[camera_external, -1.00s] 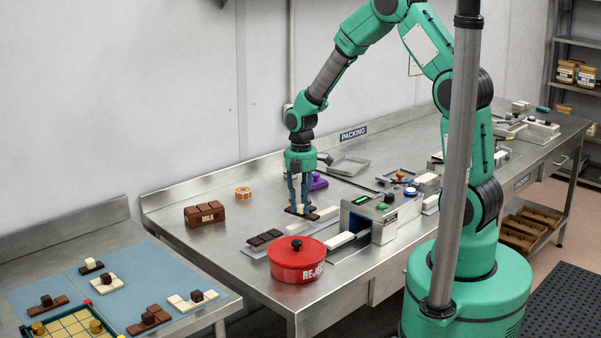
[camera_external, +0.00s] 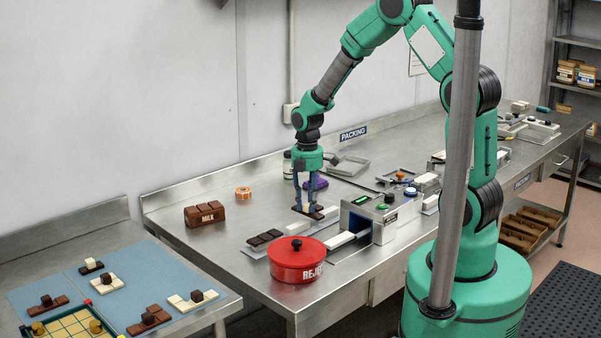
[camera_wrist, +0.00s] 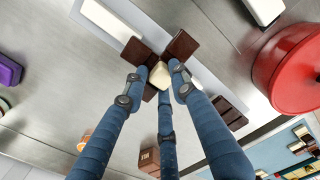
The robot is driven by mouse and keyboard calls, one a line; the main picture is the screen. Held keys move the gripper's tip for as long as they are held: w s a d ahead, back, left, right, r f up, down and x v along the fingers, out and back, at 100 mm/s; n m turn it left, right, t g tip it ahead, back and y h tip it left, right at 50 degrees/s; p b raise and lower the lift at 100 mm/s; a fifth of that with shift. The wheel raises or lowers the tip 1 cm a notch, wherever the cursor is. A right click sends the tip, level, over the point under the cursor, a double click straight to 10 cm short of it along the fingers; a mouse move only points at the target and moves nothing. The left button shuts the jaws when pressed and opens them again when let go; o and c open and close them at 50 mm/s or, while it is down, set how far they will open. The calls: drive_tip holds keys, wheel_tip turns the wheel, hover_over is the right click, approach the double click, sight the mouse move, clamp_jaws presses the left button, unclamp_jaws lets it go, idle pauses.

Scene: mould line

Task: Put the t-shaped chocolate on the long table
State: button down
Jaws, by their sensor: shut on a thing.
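A dark brown chocolate with a cream cube on top shows in the wrist view (camera_wrist: 181,46); its arms spread in different directions, like a T. My gripper (camera_wrist: 160,78) is shut on its cream cube, with three blue fingers around it. In the external view my gripper (camera_external: 308,206) is low over the long steel table (camera_external: 220,245), and the chocolate is mostly covered by the fingers. The chocolate is at or just above the table; I cannot tell whether it touches. A pale strip shows beneath it in the wrist view.
A red reject pot (camera_external: 297,262) and a dark bar (camera_external: 265,237) are in front. A white bar (camera_external: 330,212) is close beside the gripper. A box-like machine (camera_external: 370,215) stands to the right. A brown milk block (camera_external: 204,214) is left, with clear steel around it. A purple thing (camera_external: 317,183) is behind.

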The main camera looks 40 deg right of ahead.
idle(0.8)
drive_tip(key=w, duration=0.5)
drive_tip(key=w+f, duration=0.1)
drive_tip(key=w, duration=0.4)
drive_tip(key=w+b, duration=0.1)
drive_tip(key=w, duration=0.5)
drive_tip(key=shift+d+f, duration=0.1)
drive_tip(key=shift+f, duration=0.15)
drive_tip(key=shift+f+b, duration=0.4)
drive_tip(key=shift+f, duration=1.35)
drive_tip(key=shift+f, duration=0.1)
drive_tip(key=c, duration=1.4)
unclamp_jaws()
